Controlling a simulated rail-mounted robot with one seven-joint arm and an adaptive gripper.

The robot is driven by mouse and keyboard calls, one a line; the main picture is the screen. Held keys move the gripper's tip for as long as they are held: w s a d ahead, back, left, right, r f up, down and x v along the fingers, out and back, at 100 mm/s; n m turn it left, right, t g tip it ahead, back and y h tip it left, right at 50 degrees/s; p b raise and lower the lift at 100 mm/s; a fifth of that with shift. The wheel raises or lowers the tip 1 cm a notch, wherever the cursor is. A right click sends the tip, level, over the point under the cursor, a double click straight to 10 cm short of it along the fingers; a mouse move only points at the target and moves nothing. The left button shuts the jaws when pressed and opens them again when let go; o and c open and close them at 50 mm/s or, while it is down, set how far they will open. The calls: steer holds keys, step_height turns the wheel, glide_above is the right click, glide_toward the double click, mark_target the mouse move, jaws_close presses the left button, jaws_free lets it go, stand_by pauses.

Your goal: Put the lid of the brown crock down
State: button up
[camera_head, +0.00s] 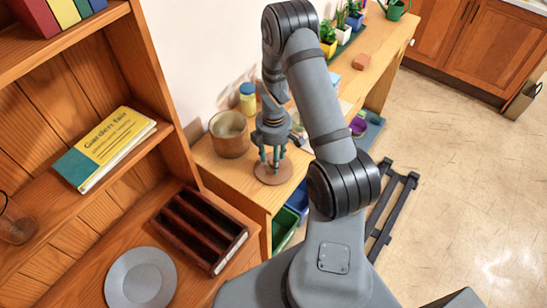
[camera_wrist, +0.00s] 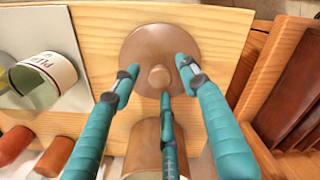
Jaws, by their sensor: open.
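The crock's brown lid (camera_head: 262,178) lies flat, knob up, on the wooden bench (camera_head: 208,158) near its front corner. In the wrist view the lid (camera_wrist: 140,48) shows a round knob (camera_wrist: 159,77) at its middle. The brown crock (camera_head: 228,142) stands beside it with its mouth uncovered; part of it shows at the bottom of the wrist view (camera_wrist: 146,135). My gripper (camera_head: 272,163) points down over the lid. In the wrist view its three fingers (camera_wrist: 158,80) are spread around the knob, apart from it. Contact with the lid is hard to judge.
A white labelled container (camera_wrist: 62,70) lies on a grey sheet left of the lid in the wrist view. Bench edges are close to the lid. A shelf unit with a dark tray (camera_head: 233,246) stands near, front left.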

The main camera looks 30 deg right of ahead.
step_height(320, 180, up, 12)
steer(key=b, duration=0.1)
steer(key=shift+r, duration=0.2)
stand_by(0.3)
steer(key=shift+f, duration=0.1)
step_height(320, 180, down, 12)
steer(key=shift+f+p, duration=0.25)
steer(key=shift+p, duration=0.3)
steer(key=shift+w+r, duration=0.15)
steer(key=shift+r, duration=0.4)
steer(key=shift+r+b, duration=0.3)
steer(key=shift+r, duration=0.6)
steer(key=shift+s, duration=0.2)
